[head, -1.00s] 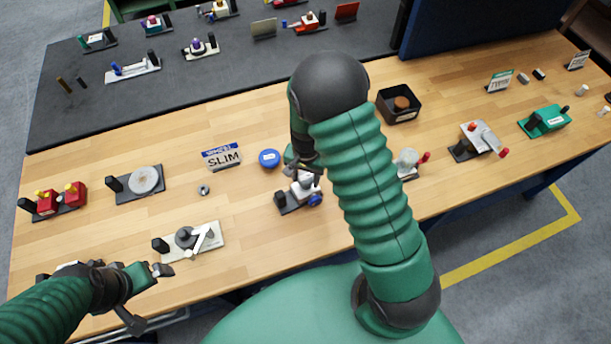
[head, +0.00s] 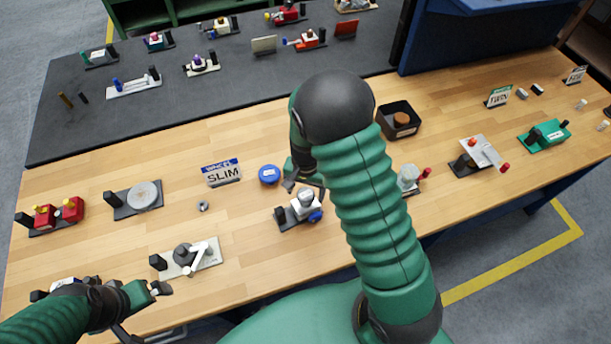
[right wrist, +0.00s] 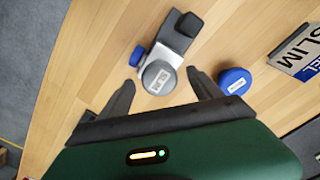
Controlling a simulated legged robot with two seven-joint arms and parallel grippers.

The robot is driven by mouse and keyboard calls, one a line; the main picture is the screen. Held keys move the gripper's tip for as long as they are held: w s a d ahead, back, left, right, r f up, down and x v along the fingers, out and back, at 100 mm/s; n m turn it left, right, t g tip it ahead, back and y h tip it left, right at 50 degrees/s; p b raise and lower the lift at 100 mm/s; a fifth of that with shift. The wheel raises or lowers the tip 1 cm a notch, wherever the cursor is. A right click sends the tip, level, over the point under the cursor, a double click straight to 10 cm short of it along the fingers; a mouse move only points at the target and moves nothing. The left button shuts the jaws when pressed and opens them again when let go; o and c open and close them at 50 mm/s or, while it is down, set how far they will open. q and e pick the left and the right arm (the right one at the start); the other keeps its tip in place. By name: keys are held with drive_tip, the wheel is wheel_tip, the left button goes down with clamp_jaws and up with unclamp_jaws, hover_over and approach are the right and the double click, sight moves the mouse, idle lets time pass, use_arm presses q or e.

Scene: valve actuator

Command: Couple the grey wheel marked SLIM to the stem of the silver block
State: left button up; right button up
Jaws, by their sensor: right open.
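The silver block (head: 301,209), with a blue knob at its side, stands on a dark base near the table's middle. A grey round wheel with a white label (right wrist: 158,77) sits over the block's top; it also shows in the head view (head: 306,195). The label is too small to read, and the stem is hidden under the wheel. My right gripper (head: 306,183) is open just above the wheel. In the right wrist view its fingers stand apart on both sides, clear of the wheel. My left gripper (head: 154,289) is at the lower left, away from the block; its jaws are unclear.
A blue labelled disc (head: 269,174) lies left of the block, near the WHEEL SLIM sign (head: 222,173). A small grey ring (head: 203,206), a pale plate with a white lever (head: 198,260) and a black bin (head: 400,120) are around. Bare wood lies between them.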

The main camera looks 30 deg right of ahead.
sight(306, 194)
wheel_tip(306, 194, up, 15)
drive_tip(key=shift+f+b, duration=0.2)
drive_tip(key=shift+b, duration=0.25)
drive_tip(key=shift+f, duration=0.1)
